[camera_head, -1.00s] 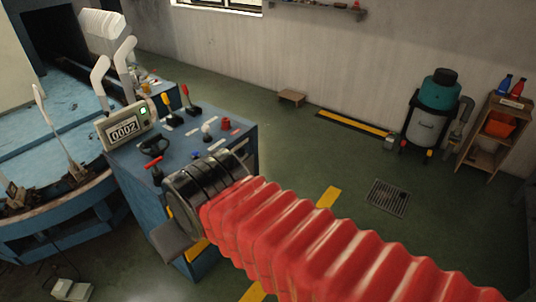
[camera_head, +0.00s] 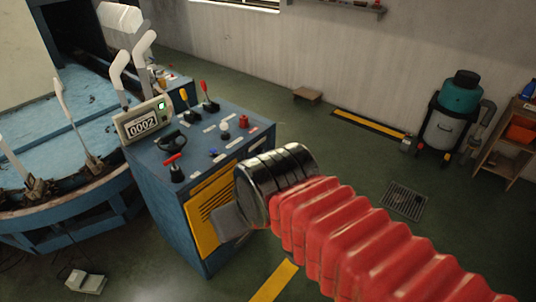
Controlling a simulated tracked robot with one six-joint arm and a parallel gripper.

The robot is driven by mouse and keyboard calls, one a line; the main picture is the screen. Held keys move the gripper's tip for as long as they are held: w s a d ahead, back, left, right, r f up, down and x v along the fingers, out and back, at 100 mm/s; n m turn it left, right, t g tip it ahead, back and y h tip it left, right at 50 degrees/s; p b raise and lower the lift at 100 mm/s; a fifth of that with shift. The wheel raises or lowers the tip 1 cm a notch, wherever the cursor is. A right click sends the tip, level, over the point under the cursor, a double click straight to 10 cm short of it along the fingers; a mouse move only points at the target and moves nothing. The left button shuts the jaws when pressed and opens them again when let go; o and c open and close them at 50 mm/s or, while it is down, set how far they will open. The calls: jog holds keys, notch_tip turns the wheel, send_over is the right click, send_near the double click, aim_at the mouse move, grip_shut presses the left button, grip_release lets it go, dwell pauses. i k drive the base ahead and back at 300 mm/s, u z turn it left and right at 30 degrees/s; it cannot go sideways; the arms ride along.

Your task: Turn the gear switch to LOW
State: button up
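The blue control console (camera_head: 150,172) stands left of centre. Its top carries a yellow-handled lever (camera_head: 184,97), a red-handled lever (camera_head: 205,96), a black handle (camera_head: 172,140), a red-topped handle (camera_head: 173,161), a grey knob (camera_head: 225,134), a blue knob (camera_head: 213,153) and a red button (camera_head: 244,121). The labels are too small to read, so I cannot tell which control is the gear switch or where it points. My gripper (camera_head: 232,222) shows as a grey piece past the dark cuff, in front of the console's yellow vented panel (camera_head: 207,207). Its fingertips are not clear; I see nothing held.
A counter display (camera_head: 142,123) reads 0002 beside a green button (camera_head: 162,107). Blue machinery with upright white boards (camera_head: 119,72) stands at left. A small pale pedal box (camera_head: 86,281) lies on the floor. Open green floor lies right of the console, with a drain grate (camera_head: 403,201).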

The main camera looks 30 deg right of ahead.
aim_at(259, 150)
jog(key=u, duration=0.05)
jog(key=i, duration=1)
jog(key=z, duration=0.05)
